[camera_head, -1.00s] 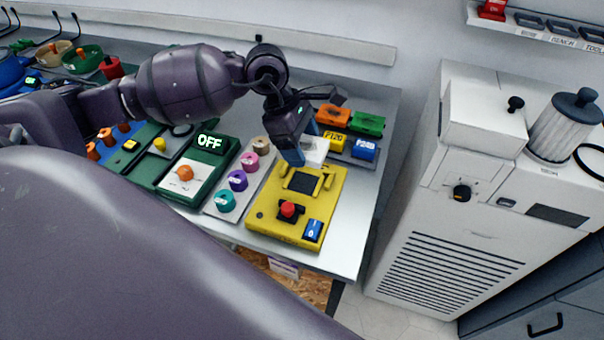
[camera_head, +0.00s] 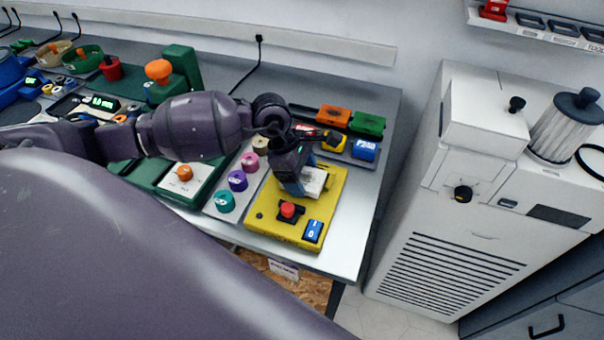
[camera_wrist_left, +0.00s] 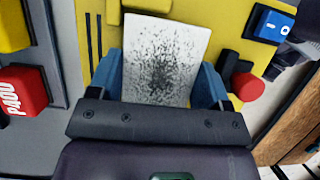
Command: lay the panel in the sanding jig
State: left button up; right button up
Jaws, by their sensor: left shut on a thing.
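The panel (camera_head: 314,183) is a flat pale rectangle. In the left wrist view its face (camera_wrist_left: 166,48) is white with dark speckles. My left gripper (camera_head: 302,178) is shut on it; the blue fingers (camera_wrist_left: 160,82) grip its two sides. The sanding jig is a yellow block (camera_head: 272,212) with a red knob and a blue switch; its yellow top also shows in the left wrist view (camera_wrist_left: 235,20). The panel is over the jig's dark recess and hides it. I cannot tell whether it touches the bottom. My right gripper is not in view.
Coloured sanding blocks, one of them orange (camera_head: 334,116), stand behind the jig. A grey strip with coloured knobs (camera_head: 238,181) and a green device (camera_head: 160,183) are to its left. The bench edge is just right of the jig, then a white machine (camera_head: 450,230).

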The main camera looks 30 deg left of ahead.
pick_arm(q)
jog(key=shift+f, duration=0.15)
jog(key=o, duration=0.8)
jog(key=shift+o, duration=0.6)
jog(key=shift+a+r, duration=0.1)
jog(key=shift+r, duration=0.25)
jog(key=v, duration=1.1)
jog(key=shift+r, duration=0.3)
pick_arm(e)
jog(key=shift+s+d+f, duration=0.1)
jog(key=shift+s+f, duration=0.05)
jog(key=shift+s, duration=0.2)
pick_arm(q)
jog(key=shift+s+a, duration=0.1)
